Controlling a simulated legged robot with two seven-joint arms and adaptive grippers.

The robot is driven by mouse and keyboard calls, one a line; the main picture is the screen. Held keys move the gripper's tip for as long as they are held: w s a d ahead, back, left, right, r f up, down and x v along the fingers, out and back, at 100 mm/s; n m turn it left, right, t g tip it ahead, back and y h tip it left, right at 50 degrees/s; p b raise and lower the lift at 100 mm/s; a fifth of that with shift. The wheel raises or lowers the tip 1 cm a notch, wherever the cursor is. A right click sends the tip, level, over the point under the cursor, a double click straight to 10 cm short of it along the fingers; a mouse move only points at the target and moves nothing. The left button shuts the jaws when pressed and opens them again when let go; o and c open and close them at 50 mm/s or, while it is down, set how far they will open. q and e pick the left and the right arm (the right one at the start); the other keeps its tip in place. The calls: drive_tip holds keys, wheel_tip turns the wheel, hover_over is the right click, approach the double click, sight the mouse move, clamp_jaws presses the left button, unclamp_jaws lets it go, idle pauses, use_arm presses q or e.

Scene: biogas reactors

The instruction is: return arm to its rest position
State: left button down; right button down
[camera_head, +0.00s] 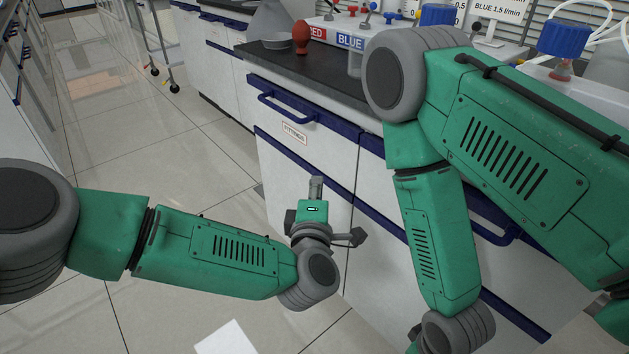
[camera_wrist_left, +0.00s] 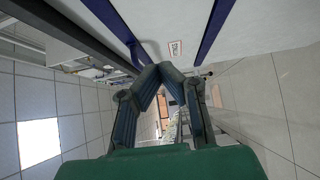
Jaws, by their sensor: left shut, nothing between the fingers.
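My left arm comes in from the left in the head view, with its gripper (camera_head: 316,190) in front of the white drawer cabinet. The left wrist view shows the left gripper (camera_wrist_left: 158,70) with its fingertips together and nothing between them. It is clear of the counter and touches nothing that I can see. My right arm comes in from the right and hangs down in front of the cabinet. Its wrist is at the bottom edge of the head view, and its gripper is out of the frame.
The white cabinet (camera_head: 300,165) has blue handles and a "FITTINGS" label. A wheeled cart (camera_head: 160,45) stands behind. Tiled floor (camera_head: 120,130) is open at left.

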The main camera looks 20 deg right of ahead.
use_arm(q)
drive_tip(key=s+a+f+m+g+y+p, duration=0.1)
drive_tip(key=s+a+f+m+g+p, duration=0.15)
drive_tip(key=s+a+f+m, duration=0.4)
drive_tip(key=s+a+f+m+g+y+p, duration=0.1)
drive_tip(key=s+a+f+g+p, duration=0.2)
drive_tip(key=a, duration=0.7)
drive_tip(key=s+a+f+m+g+y+p, duration=0.1)
drive_tip(key=s+a+f+m+g+p, duration=0.15)
drive_tip(key=s+a+f+g, duration=0.4)
drive_tip(key=s+a+r+m+g+y+p, duration=0.1)
drive_tip(key=s+a+r+y+p, duration=0.1)
drive_tip(key=s+a, duration=0.5)
drive_tip(key=s+a+r+m+g+y+p, duration=0.1)
drive_tip(key=s+a, duration=0.7)
drive_tip(key=a, duration=1.1)
wheel_tip(320, 180, up, 2)
drive_tip(key=shift+s+a+r+m+g+y+p, duration=0.35)
drive_tip(key=shift+m+g+y, duration=0.3)
drive_tip(key=shift+y, duration=0.45)
drive_tip(key=shift+w+d+f, duration=0.1)
